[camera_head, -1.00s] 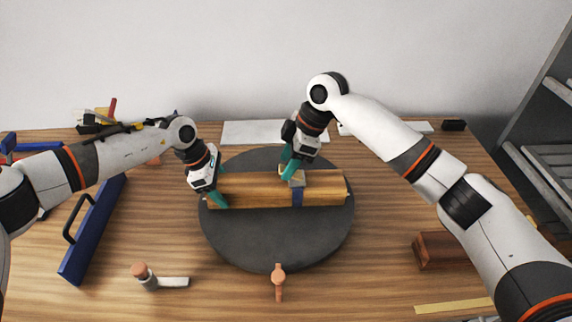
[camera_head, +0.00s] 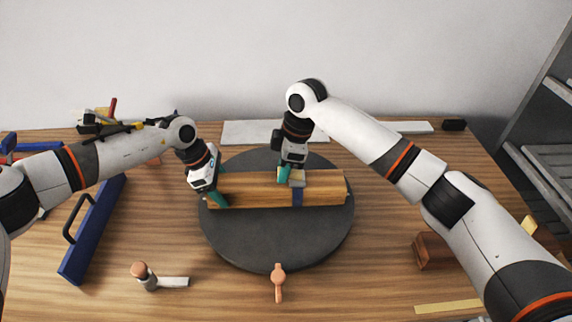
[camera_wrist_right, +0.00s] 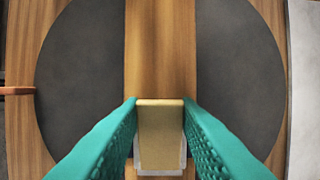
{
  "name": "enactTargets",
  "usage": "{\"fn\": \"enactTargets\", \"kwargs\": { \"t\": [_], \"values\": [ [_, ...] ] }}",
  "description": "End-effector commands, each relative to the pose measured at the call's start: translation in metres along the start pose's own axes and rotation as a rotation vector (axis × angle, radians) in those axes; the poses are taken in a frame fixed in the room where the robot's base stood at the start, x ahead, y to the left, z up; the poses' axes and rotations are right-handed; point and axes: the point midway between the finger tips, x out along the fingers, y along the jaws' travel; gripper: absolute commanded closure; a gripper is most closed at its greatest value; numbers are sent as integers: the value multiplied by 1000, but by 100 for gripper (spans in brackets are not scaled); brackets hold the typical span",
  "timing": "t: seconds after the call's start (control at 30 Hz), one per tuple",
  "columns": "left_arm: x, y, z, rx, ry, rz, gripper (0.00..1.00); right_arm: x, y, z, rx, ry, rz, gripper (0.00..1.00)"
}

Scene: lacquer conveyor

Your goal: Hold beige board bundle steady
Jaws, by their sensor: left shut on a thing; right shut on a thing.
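The beige board bundle (camera_head: 250,190), long and wood-coloured, lies across a dark round turntable (camera_head: 275,245). My left gripper (camera_head: 218,198) is shut on the bundle's left end. My right gripper (camera_head: 284,174) is over the bundle's middle, shut on a small tan block; the right wrist view shows this block (camera_wrist_right: 160,118) between its green fingers. The bundle also shows in the right wrist view (camera_wrist_right: 160,50). Its underside is hidden.
A blue handled bar (camera_head: 92,230) lies at the left. A small brush-like tool (camera_head: 147,277) and an orange tool (camera_head: 279,283) lie in front. A brown block (camera_head: 433,250) sits at the right, partly behind my arm. A pale sheet (camera_head: 245,132) lies at the back.

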Motion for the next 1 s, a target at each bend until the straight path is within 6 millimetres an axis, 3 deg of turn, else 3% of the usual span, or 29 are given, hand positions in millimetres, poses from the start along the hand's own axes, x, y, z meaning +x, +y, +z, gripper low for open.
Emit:
{"fn": "enactTargets", "kwargs": {
  "t": [0.2,0.5,0.53,0.67,1.0],
  "values": [
    [0,0,0,-1,0,-1,55,11,0,4,-2,204,1,94],
    [0,0,0,0,0,-1,55,12,0,3,0,225,1,94],
    [0,0,0,0,0,-1,55,12,0,3,0,225,1,70],
    [0,0,0,0,0,-1,55,12,0,3,0,224,1,49],
    [0,0,0,0,0,-1,55,8,0,4,0,222,-1,49]
  ]
}}
